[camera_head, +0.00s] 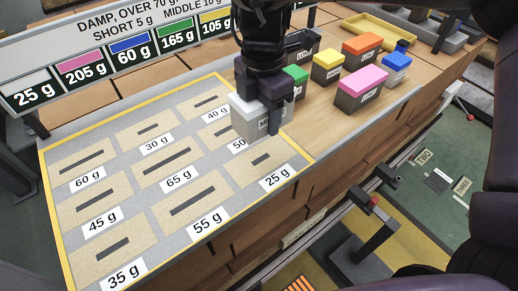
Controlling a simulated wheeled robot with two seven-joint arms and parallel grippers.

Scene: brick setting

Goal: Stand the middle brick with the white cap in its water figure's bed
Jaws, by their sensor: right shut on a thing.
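My right gripper (261,108) is shut on the white-capped brick (247,123), whose label is partly hidden by the fingers. The brick is upright over the right part of the grey bed board (222,168) and covers part of the bed marked 50. I cannot tell whether it touches the board. The bed marked 25 g (262,159) lies just in front of it, with a dark slot. Other beds with slots are marked 60 g (82,165), 30 g, 40 g, 65 g (167,165), 45 g, 55 g (190,201) and 35 g. My left gripper is out of view.
Behind right stand green (296,74), yellow (327,68), orange (361,46), pink (361,88) and blue (396,67) capped bricks. A yellow tray (370,30) lies behind them. A sign (125,60) at the back left lists colours with gram figures, white 25 g.

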